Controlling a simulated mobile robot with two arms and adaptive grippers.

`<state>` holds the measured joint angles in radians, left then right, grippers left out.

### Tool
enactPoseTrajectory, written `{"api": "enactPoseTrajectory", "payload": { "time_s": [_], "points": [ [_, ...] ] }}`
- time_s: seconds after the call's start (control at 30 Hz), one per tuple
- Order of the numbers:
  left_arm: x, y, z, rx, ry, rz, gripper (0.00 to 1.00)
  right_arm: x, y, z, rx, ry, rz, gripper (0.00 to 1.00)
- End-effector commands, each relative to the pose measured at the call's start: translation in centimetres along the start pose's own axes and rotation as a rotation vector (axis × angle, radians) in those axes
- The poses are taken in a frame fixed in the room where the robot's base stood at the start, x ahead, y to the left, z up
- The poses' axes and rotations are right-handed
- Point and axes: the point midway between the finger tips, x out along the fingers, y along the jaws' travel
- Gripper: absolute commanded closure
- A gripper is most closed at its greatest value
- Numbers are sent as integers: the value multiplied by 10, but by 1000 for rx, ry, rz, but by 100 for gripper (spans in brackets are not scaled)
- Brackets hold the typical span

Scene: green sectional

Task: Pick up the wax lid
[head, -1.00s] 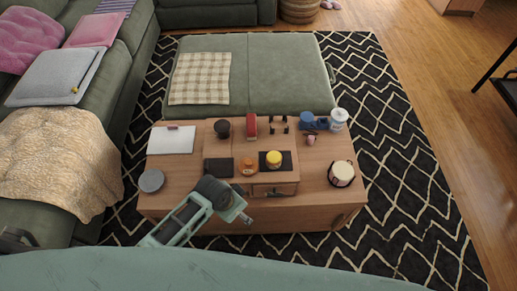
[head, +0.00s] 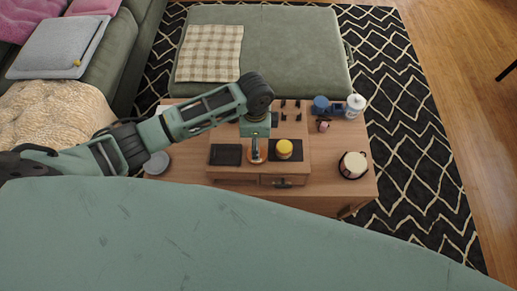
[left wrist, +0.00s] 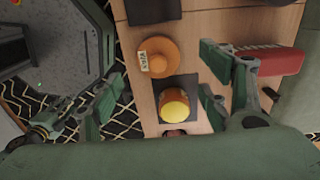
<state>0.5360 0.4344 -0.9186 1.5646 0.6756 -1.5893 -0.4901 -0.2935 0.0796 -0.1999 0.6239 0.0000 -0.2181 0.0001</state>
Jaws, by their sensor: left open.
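The wax lid is an orange round piece with a pale label (left wrist: 158,58). It lies flat on the wooden table, and in the head view (head: 256,154) it is partly covered by my gripper. My left gripper (head: 255,137) points down above it from behind. My right gripper is in neither view.
A dark square pad (head: 226,155) lies left of the lid. A red object (left wrist: 275,62) lies close by my gripper's right finger. Blue and white containers (head: 355,104) stand at the back right, and a pale-topped round jar (head: 353,164) at the right.

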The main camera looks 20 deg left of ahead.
Motion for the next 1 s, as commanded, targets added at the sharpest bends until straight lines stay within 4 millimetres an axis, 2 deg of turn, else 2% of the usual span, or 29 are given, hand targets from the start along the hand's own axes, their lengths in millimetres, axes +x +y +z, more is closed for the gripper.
{"api": "enactPoseTrajectory", "payload": {
  "time_s": [0.5,0.83,1.0],
  "points": [
    [68,6,-2,-1,-1,1,30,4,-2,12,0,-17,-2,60],
    [74,5,-2,0,1,-1,30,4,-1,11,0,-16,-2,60],
    [74,5,-2,0,1,-1,44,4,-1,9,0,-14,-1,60]
  ]
}}
